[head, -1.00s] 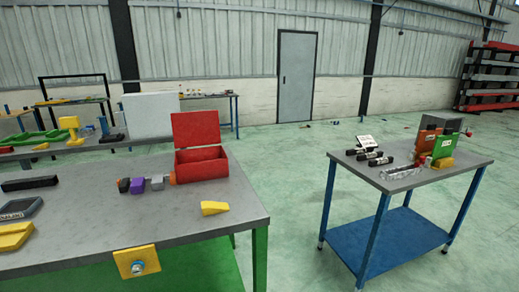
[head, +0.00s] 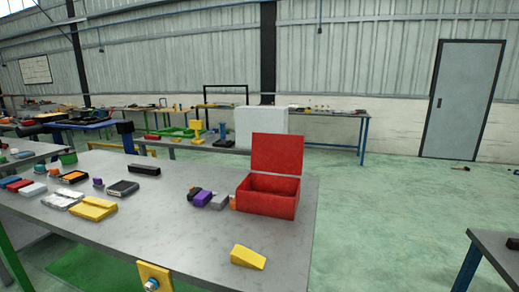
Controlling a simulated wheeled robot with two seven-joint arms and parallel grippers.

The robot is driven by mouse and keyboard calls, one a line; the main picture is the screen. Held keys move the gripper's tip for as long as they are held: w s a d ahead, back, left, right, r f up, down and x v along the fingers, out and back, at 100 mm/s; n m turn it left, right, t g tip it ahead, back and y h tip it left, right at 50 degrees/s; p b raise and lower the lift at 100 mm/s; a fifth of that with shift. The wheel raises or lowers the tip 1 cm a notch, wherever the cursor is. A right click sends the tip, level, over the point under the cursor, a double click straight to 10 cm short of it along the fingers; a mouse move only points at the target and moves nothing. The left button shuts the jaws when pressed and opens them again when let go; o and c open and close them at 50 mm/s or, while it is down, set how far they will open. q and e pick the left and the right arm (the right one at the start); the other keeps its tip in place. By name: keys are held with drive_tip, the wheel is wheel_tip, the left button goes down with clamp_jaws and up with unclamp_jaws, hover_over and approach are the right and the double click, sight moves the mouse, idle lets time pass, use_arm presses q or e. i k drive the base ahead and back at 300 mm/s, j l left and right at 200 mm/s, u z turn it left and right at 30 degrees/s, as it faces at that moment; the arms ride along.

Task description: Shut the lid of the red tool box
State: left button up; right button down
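The red tool box (head: 267,205) stands on the grey workbench near its right end. Its lid (head: 277,154) is up, standing nearly upright at the back edge, and the front of the box faces me. The inside looks empty as far as I can see. Neither of my grippers shows in the head view.
The grey workbench (head: 150,223) holds a yellow wedge (head: 248,257) in front of the box. Small purple and grey pieces (head: 203,198) sit just left of it. Another table (head: 498,247) cuts in at the lower right. Green floor is open between the tables.

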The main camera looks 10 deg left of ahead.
sight(271, 152)
drive_tip(key=i+l+u, duration=0.35)
drive_tip(key=l+u, duration=0.15)
drive_tip(key=l, duration=0.2)
drive_tip(key=i+l+u, duration=0.1)
drive_tip(key=l+u, duration=0.15)
drive_tip(key=l, duration=0.15)
drive_tip(key=i+l+u, duration=0.1)
drive_tip(key=l+u, duration=0.15)
drive_tip(key=l, duration=0.15)
drive_tip(key=l+u, duration=0.25)
drive_tip(key=l, duration=0.2)
drive_tip(key=i, duration=0.05)
